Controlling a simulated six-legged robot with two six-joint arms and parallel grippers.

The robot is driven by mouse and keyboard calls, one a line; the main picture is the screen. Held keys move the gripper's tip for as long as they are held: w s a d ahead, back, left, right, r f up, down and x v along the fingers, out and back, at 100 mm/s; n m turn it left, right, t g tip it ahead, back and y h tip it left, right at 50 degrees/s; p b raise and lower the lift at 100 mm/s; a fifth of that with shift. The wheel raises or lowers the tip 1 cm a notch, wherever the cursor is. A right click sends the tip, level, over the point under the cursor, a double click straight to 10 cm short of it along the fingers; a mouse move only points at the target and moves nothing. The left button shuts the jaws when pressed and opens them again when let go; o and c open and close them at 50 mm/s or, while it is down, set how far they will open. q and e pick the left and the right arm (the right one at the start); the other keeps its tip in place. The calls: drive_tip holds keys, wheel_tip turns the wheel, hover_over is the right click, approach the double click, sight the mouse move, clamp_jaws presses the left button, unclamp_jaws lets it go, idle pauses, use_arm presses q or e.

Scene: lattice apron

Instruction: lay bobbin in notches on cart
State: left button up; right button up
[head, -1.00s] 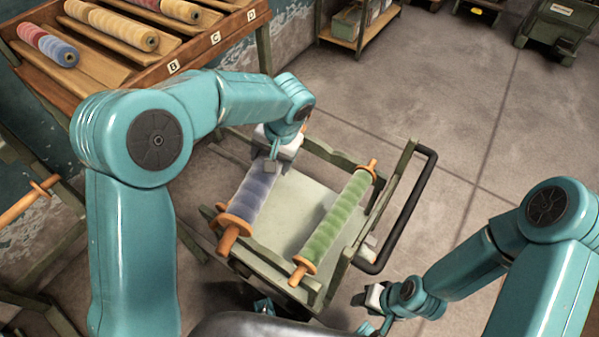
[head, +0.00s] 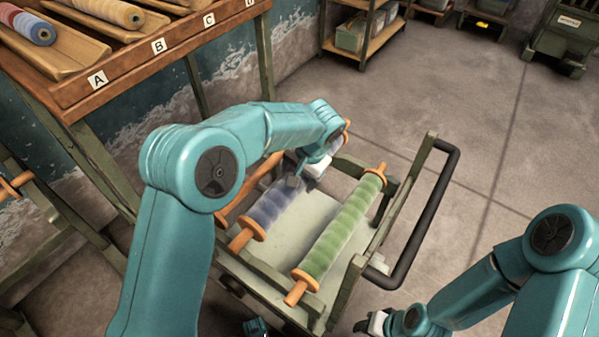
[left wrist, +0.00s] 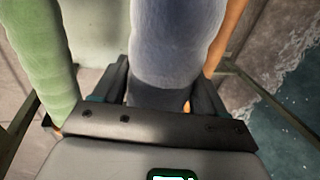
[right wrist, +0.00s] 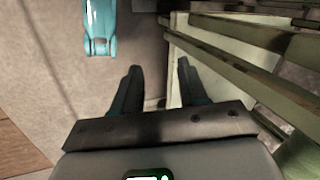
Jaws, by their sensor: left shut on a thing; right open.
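The bobbin of blue yarn (head: 272,208) slants over the left half of the cart (head: 262,275), its orange near flange (head: 246,231) close to the cart's front rail. My left gripper (head: 303,172) is shut around it toward its far end, and the yarn fills the space between the fingers in the left wrist view (left wrist: 165,75). I cannot tell whether its ends touch the notches. A green bobbin (head: 338,232) lies across the cart to the right, roughly parallel. My right gripper (head: 374,322) is open and empty beside the cart; its fingers show in the right wrist view (right wrist: 157,88).
An orange bar (head: 243,192) runs left of the blue bobbin. The cart has a dark handle (head: 425,215) on its right. A lettered rack (head: 130,68) with more bobbins stands back left, and a shelf (head: 365,35) at the back.

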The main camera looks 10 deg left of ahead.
use_arm(q)
wheel_tip(320, 180, down, 4)
drive_tip(key=b, duration=0.2)
drive_tip(key=shift+w+f+b, duration=0.1)
drive_tip(key=shift+b, duration=0.25)
drive_tip(key=shift+f+b, duration=0.55)
drive_tip(key=shift+f, duration=0.2)
drive_tip(key=shift+f, duration=0.2)
drive_tip(key=shift+f+b, duration=0.85)
drive_tip(key=shift+f, duration=0.3)
drive_tip(key=shift+f, duration=0.1)
drive_tip(key=shift+f+b, duration=0.3)
drive_tip(key=shift+f, duration=0.05)
drive_tip(key=shift+f, duration=0.15)
idle(0.5)
